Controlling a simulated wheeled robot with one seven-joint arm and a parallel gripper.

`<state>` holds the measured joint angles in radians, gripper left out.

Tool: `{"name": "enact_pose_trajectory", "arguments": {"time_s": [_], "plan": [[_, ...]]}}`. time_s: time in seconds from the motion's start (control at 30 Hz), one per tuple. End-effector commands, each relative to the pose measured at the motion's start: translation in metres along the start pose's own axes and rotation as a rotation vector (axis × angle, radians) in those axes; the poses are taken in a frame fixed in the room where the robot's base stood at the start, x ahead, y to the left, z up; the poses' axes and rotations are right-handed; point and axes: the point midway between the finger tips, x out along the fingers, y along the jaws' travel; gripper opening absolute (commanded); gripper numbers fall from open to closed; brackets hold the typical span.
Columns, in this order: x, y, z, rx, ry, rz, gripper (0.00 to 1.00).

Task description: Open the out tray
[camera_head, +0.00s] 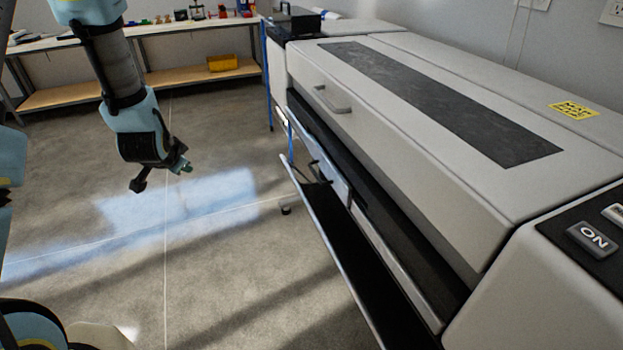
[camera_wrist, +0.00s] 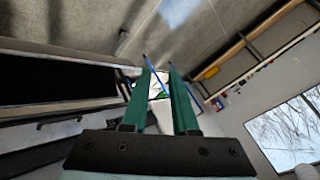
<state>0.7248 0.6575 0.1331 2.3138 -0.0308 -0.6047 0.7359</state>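The large grey-white machine (camera_head: 400,150) fills the right side of the head view. A long black tray (camera_head: 345,255) with a pale outer edge juts out from its lower front, tilted outward with a gap behind it. A grey handle (camera_head: 331,100) sits on the lid above, and a smaller dark handle (camera_head: 318,168) shows lower, near the tray's far end. My gripper (camera_head: 163,176) hangs over the floor, left of the machine and apart from the tray. In the wrist view its two green fingers (camera_wrist: 159,68) stand apart with nothing held between them.
A workbench (camera_head: 150,45) with small coloured items and a yellow bin (camera_head: 222,63) on its lower shelf stands at the back left. An ON button (camera_head: 592,238) is on the machine's near end. The floor (camera_head: 220,270) left of the tray is clear.

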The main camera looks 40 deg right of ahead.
Motion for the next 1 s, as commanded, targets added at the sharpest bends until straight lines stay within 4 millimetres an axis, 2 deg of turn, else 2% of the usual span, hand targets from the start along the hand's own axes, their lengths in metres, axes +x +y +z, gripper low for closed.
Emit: {"name": "enact_pose_trajectory", "arguments": {"time_s": [0.03, 0.1, 0.17, 0.2, 0.3, 0.4, 0.5, 0.6, 0.73, 1.0], "plan": [[0.025, 0.031, -0.019, 0.133, 0.069, -0.014, 0.27], [0.047, 0.065, -0.048, 0.317, 0.178, -0.064, 0.27], [0.06, 0.097, -0.071, 0.471, 0.273, -0.114, 0.27], [0.067, 0.119, -0.085, 0.569, 0.337, -0.149, 0.27], [0.073, 0.174, -0.112, 0.782, 0.486, -0.24, 0.27], [0.07, 0.22, -0.128, 0.941, 0.611, -0.325, 0.27], [0.064, 0.251, -0.137, 1.043, 0.699, -0.392, 0.27], [0.059, 0.268, -0.141, 1.094, 0.749, -0.433, 0.27], [0.06, 0.274, -0.148, 1.113, 0.769, -0.452, 0.27], [0.089, 0.273, -0.183, 1.109, 0.769, -0.452, 0.27]]}}
